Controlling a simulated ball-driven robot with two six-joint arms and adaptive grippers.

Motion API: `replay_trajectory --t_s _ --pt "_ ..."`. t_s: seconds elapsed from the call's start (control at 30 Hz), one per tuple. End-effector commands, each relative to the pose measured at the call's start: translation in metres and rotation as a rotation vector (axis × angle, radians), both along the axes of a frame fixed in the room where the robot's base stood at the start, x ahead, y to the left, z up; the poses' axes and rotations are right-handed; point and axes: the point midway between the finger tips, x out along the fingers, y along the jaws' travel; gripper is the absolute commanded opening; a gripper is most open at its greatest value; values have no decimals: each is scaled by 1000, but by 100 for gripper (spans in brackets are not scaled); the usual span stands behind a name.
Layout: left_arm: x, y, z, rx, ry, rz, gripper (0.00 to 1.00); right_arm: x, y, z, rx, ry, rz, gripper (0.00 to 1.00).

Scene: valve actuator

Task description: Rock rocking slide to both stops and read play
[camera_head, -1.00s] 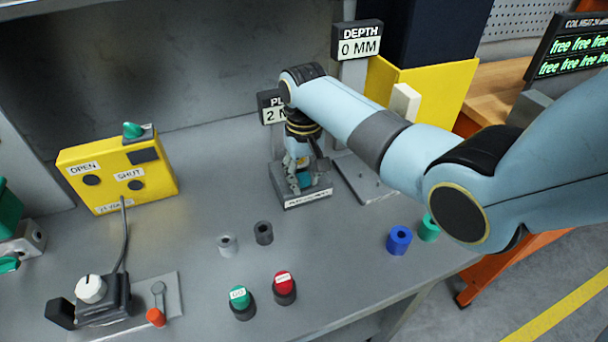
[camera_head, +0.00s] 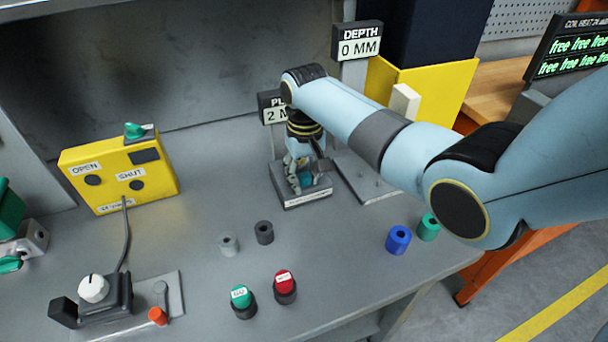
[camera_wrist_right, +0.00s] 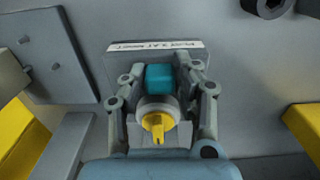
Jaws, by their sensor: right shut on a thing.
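The rocking slide is a teal block (camera_head: 307,179) on a small grey fixture (camera_head: 310,196) with a white label along its front edge. My right gripper (camera_head: 302,172) reaches down onto it, shut on the teal block. In the right wrist view the block (camera_wrist_right: 159,78) sits between the two grey fingers, with a yellow-topped round part just below it. A PLAY readout (camera_head: 272,110) behind the fixture shows a 2, its right side hidden by my right arm. The DEPTH sign (camera_head: 358,48) reads 0 MM. My left gripper is not in view.
A yellow OPEN/SHUT box (camera_head: 118,178) stands at left. A white knob (camera_head: 93,289) is at front left. Green (camera_head: 241,298) and red (camera_head: 284,284) buttons are at the front. Blue (camera_head: 398,239) and green (camera_head: 429,227) rings lie right. Bare bench surrounds the fixture's left side.

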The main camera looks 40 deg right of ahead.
Motion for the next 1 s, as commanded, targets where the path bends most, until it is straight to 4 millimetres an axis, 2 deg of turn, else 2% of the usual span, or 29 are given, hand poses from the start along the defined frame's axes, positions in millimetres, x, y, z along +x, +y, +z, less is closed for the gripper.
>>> replay_trajectory --t_s 1.0 --pt "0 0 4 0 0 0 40 -2 -7 0 -3 1 -1 4"
